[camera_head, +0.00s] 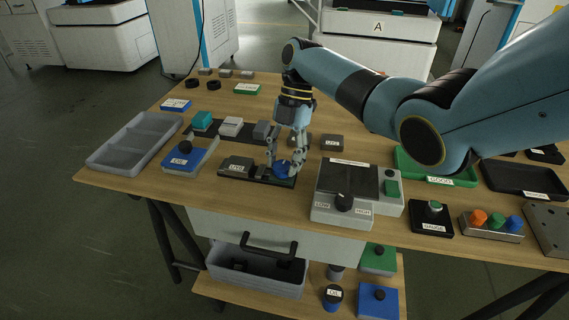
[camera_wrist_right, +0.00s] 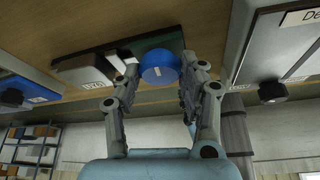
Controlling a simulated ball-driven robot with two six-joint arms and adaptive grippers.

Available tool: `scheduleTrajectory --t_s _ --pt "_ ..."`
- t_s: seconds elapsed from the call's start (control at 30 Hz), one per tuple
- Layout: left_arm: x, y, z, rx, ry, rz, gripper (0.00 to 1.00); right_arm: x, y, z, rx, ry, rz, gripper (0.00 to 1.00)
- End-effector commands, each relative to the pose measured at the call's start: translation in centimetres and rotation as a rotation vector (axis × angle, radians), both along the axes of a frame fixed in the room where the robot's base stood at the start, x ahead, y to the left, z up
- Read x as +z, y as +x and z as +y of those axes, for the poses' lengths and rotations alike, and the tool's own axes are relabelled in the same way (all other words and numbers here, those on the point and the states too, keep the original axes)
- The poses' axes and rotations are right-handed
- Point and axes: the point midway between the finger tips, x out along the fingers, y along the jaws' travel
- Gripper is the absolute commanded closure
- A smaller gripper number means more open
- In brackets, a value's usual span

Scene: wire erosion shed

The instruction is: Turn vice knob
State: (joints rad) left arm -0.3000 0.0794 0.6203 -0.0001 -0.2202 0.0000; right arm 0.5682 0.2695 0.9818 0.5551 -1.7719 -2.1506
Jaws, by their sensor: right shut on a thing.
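The vice (camera_head: 236,168) is a low dark block on a dark base near the front edge of the wooden bench. Its round blue knob (camera_head: 281,170) sits at the right end of that base. My right gripper (camera_head: 284,164) reaches down from above, with one finger on each side of the knob, shut on it. In the right wrist view the blue knob (camera_wrist_right: 158,66) shows between the fingers, with a small pale mark on its face. The vice body (camera_wrist_right: 88,72) lies to its left there. My left gripper is not in view.
A grey panel with a LOW/HIGH dial (camera_head: 343,202) stands close right of the vice. A blue box with a black knob (camera_head: 184,148) and an empty grey tray (camera_head: 135,143) are to the left. Small blocks (camera_head: 331,143) sit behind.

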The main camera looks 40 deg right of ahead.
Motion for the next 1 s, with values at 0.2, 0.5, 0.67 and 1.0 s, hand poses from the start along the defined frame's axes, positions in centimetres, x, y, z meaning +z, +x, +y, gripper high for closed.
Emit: scheduleTrajectory --t_s 0.2,0.5,0.67,1.0 --pt "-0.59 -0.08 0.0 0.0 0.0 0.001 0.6 -0.09 0.08 0.01 0.075 -0.002 -0.001 0.91" --pt "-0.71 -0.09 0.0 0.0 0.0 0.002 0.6 0.0 0.12 0.01 0.105 -0.001 -0.002 0.91" --pt "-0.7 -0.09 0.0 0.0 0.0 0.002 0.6 0.02 0.12 0.01 0.105 -0.001 -0.002 0.91" --pt "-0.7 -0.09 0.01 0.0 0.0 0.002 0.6 0.01 0.09 0.02 0.104 -0.001 -0.001 0.35"
